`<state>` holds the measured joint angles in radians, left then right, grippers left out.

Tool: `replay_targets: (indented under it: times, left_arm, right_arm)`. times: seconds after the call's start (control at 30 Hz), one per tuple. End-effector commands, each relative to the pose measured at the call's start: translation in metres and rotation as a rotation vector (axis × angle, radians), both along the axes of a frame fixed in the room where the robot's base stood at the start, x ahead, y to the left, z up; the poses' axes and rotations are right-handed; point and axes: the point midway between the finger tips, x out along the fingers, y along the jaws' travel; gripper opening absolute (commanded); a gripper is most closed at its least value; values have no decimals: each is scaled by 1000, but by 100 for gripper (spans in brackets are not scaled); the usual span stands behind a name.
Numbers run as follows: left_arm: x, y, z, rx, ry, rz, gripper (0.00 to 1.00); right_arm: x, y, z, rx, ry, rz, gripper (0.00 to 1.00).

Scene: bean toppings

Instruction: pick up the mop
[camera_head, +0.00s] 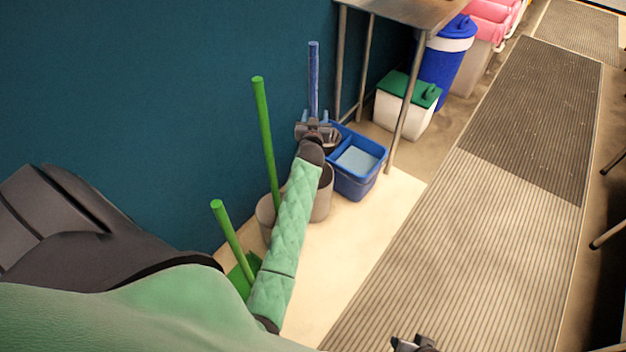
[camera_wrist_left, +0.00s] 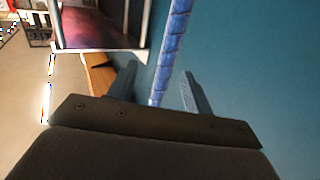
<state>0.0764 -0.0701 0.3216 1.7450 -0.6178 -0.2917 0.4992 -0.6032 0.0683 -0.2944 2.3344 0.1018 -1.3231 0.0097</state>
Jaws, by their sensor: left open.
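The mop's blue handle (camera_head: 314,72) stands upright near the teal wall, by a blue mop bucket (camera_head: 357,182). My left gripper (camera_head: 315,124) is at the handle, low on the part that shows. In the left wrist view, the blue handle (camera_wrist_left: 174,45) rises between the two spread fingers of my left gripper (camera_wrist_left: 159,72), with gaps at both sides. The mop's lower end is hidden behind my gripper and arm. A dark piece at the bottom edge appears to be my right gripper (camera_head: 415,344); its jaws cannot be made out.
Two green handles (camera_head: 265,140) (camera_head: 230,238) stand left of my left arm, near a grey bin (camera_head: 266,214). A metal table (camera_head: 408,10) stands right of the mop, with a white bin with green lid (camera_head: 404,110) near its leg. The ribbed mat (camera_head: 470,240) is clear.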

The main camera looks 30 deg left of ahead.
Motion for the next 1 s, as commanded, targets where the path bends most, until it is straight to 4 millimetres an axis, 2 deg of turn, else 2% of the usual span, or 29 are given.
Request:
replay_targets:
  times: [0.03, 0.2, 0.53, 0.8, 1.0]
  left_arm:
    - [3, 6, 12, 1, -13, 13, 50]
    - [12, 19, 24, 5, -32, 30, 50]
    - [37, 34, 24, 6, -32, 29, 50]
    - [67, 53, 22, 4, -32, 29, 50]
    - [74, 57, 21, 4, -32, 29, 50]
  right_arm:
    - [-1, -1, 9, -1, 3, 2, 36]
    - [-3, -3, 17, -6, 14, 4, 36]
    - [-5, -10, 26, -23, 32, -1, 36]
    - [-9, -21, 37, -49, 58, -8, 36]
    - [-10, -24, 38, -56, 68, -9, 36]
